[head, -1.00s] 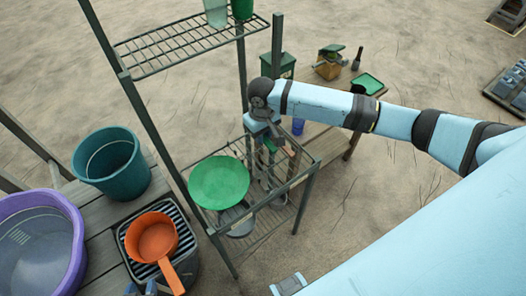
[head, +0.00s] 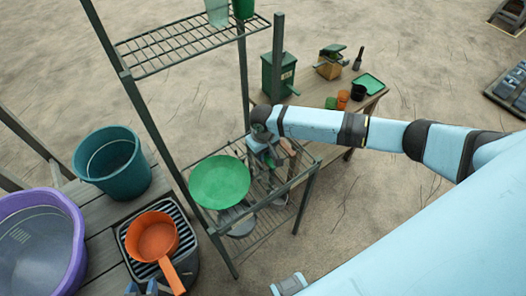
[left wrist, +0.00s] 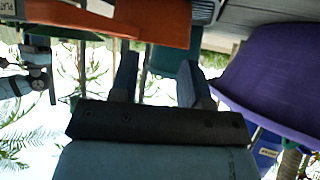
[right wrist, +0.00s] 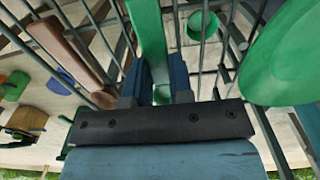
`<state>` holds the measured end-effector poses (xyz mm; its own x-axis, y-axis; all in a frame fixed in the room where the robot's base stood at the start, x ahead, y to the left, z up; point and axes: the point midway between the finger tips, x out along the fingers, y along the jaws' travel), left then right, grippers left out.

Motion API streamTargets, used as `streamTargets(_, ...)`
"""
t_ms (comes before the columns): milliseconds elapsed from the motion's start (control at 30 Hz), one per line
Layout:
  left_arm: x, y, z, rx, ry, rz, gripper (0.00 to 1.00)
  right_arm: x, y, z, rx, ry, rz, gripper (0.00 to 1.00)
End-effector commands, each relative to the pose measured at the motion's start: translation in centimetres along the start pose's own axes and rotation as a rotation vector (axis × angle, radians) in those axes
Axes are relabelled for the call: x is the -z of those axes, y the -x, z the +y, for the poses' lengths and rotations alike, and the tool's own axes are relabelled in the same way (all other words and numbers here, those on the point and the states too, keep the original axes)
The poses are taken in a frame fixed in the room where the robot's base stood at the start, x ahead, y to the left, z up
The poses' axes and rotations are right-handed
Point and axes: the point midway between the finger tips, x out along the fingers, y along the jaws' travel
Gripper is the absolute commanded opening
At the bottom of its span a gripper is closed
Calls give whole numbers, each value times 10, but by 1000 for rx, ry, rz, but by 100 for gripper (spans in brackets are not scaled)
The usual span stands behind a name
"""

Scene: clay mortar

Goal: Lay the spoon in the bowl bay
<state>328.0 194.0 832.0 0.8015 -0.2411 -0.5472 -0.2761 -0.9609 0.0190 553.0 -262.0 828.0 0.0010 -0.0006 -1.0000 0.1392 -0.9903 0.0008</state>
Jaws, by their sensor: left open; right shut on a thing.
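My right gripper (right wrist: 158,85) is shut on a long green piece (right wrist: 149,32), which looks like the spoon's handle; its far end is hard to make out. In the head view my right gripper (head: 268,160) is down at the lower tier of the wire rack (head: 312,165), just right of a round green dish (head: 219,182). The dish also shows at the right of the right wrist view (right wrist: 290,60). Wire bars surround the green piece; which bay it is in I cannot tell. My left gripper (left wrist: 158,88) is open and empty, near an orange pan's handle (left wrist: 110,22).
A brown wooden piece (right wrist: 72,58) stands in the rack beside my right gripper. A teal bucket (head: 112,165), purple tub (head: 40,240) and orange pan (head: 152,238) are at the left. Behind, a wooden table holds a dark green box (head: 280,75) and small cups (head: 343,98).

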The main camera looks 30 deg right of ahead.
Motion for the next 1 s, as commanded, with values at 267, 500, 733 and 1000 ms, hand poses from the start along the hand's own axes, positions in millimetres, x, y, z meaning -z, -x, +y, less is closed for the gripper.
streamTargets(267,0,0,0,0,0,0,43,0,-2,0,0,0,0,46)
streamTargets(500,-2,-1,0,-1,0,-3,43,0,2,0,0,0,0,46)
streamTargets(733,-2,0,0,-1,0,-6,43,0,39,0,1,0,2,46)
streamTargets(1000,-2,0,0,-1,0,-5,43,0,95,0,1,0,2,46)
